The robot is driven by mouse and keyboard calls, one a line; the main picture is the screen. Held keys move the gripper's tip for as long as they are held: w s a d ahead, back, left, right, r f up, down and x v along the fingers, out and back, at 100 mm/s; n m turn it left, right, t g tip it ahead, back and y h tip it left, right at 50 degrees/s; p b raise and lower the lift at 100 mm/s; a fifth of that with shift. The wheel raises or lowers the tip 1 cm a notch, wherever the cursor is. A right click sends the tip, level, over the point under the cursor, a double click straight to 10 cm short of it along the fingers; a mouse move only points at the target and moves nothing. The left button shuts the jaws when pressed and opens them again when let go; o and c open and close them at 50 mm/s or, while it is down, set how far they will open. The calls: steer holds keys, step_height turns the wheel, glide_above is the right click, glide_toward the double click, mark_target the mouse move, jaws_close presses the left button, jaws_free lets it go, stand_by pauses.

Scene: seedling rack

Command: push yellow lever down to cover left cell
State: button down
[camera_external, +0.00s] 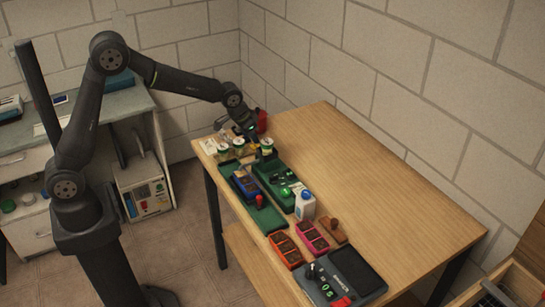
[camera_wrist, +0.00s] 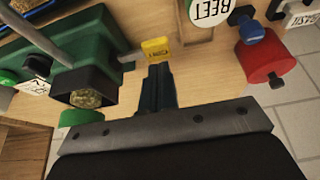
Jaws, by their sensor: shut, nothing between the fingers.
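My gripper (camera_wrist: 156,72) shows in the wrist view with its dark fingers shut and nothing between them. A yellow tab (camera_wrist: 155,47) with small print, which looks like the yellow lever's end, lies right at the fingertips. I cannot tell whether they touch. Left of the fingers is a green rack (camera_wrist: 92,42). It has a dark square cell (camera_wrist: 90,87) with brown grainy filling. In the external view my gripper (camera_external: 248,131) is at the far left end of the table, over the green rack's far end.
The wooden table (camera_external: 370,190) is clear on its right side. A red cylinder (camera_wrist: 265,60) with a blue knob and a round BEET label (camera_wrist: 208,9) are near the gripper. Orange (camera_external: 286,251) and pink (camera_external: 313,238) boxes and a white bottle (camera_external: 305,206) stand nearer the front.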

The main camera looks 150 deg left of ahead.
steer(key=shift+r, duration=2.3)
step_height(320, 180, up, 8)
glide_above(254, 146)
steer(key=c, duration=0.8)
jaws_free()
steer(key=o, duration=0.8)
steer(key=shift+h, duration=0.6)
steer(key=w, duration=0.1)
steer(key=w+d, duration=0.1)
steer(key=w+d+f, duration=0.1)
steer(key=w, duration=0.1)
steer(key=shift+c, duration=0.2)
steer(key=shift+o, duration=0.2)
steer(key=w+d+f+h, duration=0.1)
steer(key=w+d+h, duration=0.2)
steer(key=w+d, duration=0.4)
steer(key=shift+w, duration=1.15)
steer(key=f, duration=1)
steer(key=shift+w+d+f, duration=0.1)
steer(key=shift+d, duration=0.15)
